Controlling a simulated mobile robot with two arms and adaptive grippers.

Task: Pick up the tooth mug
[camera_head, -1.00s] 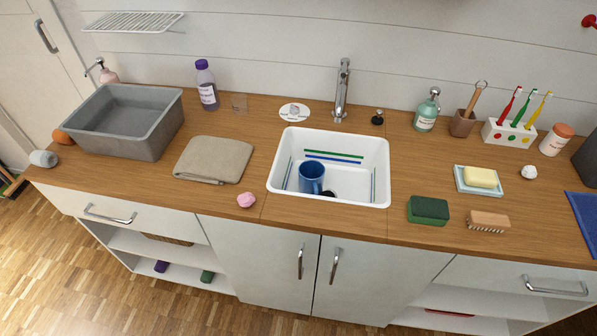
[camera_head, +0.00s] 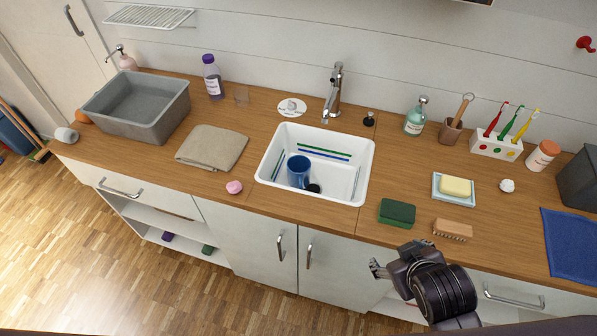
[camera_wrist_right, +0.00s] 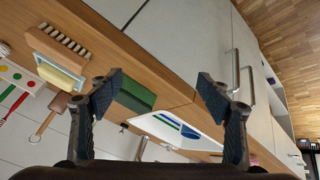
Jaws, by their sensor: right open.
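The tooth mug is a blue mug (camera_head: 299,171) standing in the white sink (camera_head: 366,160), near its front left part, beside the dark drain. My right gripper (camera_head: 393,258) is in front of the counter, below and to the right of the sink, apart from the mug. In the right wrist view my right gripper (camera_wrist_right: 160,92) has its two fingers spread with nothing between them. My left gripper is not in view.
A green sponge (camera_head: 397,213) and a wooden brush (camera_head: 453,230) lie on the counter right of the sink. The faucet (camera_head: 334,92) stands behind the sink. A pink lump (camera_head: 234,187) and a folded cloth (camera_head: 212,148) lie left of it. Cabinet doors front the counter.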

